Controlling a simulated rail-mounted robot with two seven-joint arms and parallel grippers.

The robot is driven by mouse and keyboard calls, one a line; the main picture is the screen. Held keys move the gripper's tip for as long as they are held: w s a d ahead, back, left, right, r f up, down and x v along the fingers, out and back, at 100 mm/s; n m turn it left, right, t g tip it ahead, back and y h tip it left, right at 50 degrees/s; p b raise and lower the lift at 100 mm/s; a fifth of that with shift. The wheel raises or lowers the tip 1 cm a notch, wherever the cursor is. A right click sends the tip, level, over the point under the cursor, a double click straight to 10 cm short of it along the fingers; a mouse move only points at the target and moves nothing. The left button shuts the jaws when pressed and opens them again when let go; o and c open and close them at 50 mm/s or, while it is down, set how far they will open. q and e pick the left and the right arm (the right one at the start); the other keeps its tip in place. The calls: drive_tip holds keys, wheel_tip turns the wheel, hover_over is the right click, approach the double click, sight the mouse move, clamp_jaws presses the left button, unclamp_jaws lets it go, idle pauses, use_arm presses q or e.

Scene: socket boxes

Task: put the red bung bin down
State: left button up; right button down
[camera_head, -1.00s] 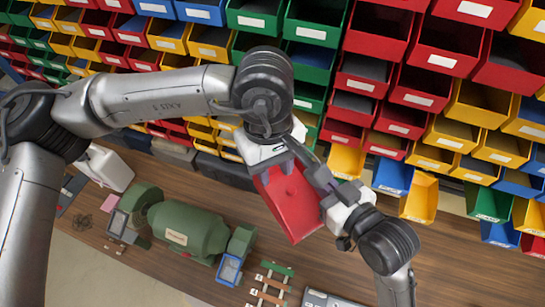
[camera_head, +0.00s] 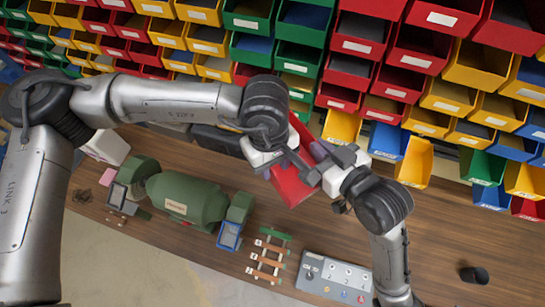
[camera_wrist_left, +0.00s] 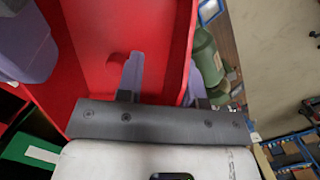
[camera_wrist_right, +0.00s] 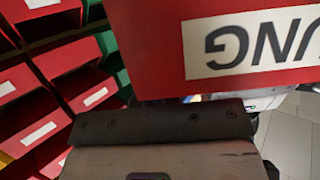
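The red bung bin (camera_head: 287,187) hangs tilted between my two grippers in the head view, above the wooden bench (camera_head: 330,225). My left gripper (camera_head: 300,160) is shut on one wall; the left wrist view shows one finger inside the bin (camera_wrist_left: 95,40) and one outside. My right gripper (camera_head: 325,168) holds the opposite side. In the right wrist view, the bin's face (camera_wrist_right: 160,50) carries a white label with upside-down letters "UNG", and that gripper's fingertips are mostly hidden.
Racks of red, yellow, green and blue bins (camera_head: 400,85) line the back. On the bench are a green motor (camera_head: 187,200), a small rung rack (camera_head: 270,258), a grey control box (camera_head: 335,278) and a black cup (camera_head: 474,274).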

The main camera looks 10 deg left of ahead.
use_arm(q)
drive_tip(key=c, duration=0.6)
drive_tip(key=shift+d, duration=0.1)
clamp_jaws()
drive_tip(key=shift+r, duration=0.1)
drive_tip(key=o, duration=0.6)
unclamp_jaws()
wheel_tip(320, 180, up, 12)
drive_tip(key=w+a, duration=0.1)
drive_tip(key=shift+w+a, duration=0.15)
drive_tip(key=shift+w, duration=0.1)
